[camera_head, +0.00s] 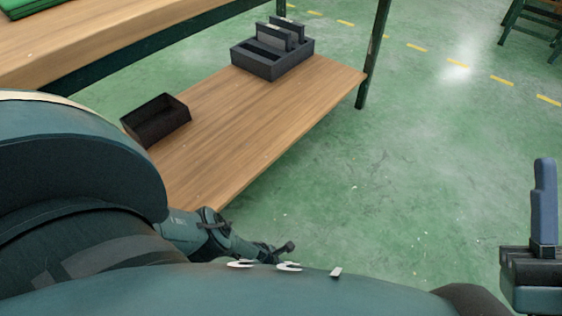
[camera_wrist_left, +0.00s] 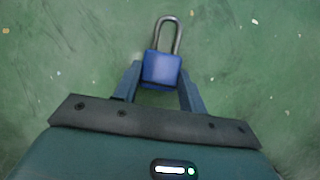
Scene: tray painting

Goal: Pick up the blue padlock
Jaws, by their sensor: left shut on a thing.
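The blue padlock (camera_wrist_left: 162,68) shows in the left wrist view, with its grey metal shackle pointing away from the gripper. My left gripper (camera_wrist_left: 160,76) is shut on its blue body, one finger on each side. Green floor lies behind the padlock. In the head view my left arm reaches down beside the low wooden shelf, and I cannot make out the padlock there. My right gripper (camera_head: 543,205) is at the right edge of the head view; only one blue-grey finger shows clearly, so its opening cannot be judged.
A low wooden shelf (camera_head: 290,115) holds a black open bin (camera_head: 157,120) and a dark grey divided caddy (camera_head: 272,62). A higher wooden tabletop (camera_head: 110,35) with a green item (camera_head: 30,8) is at the upper left.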

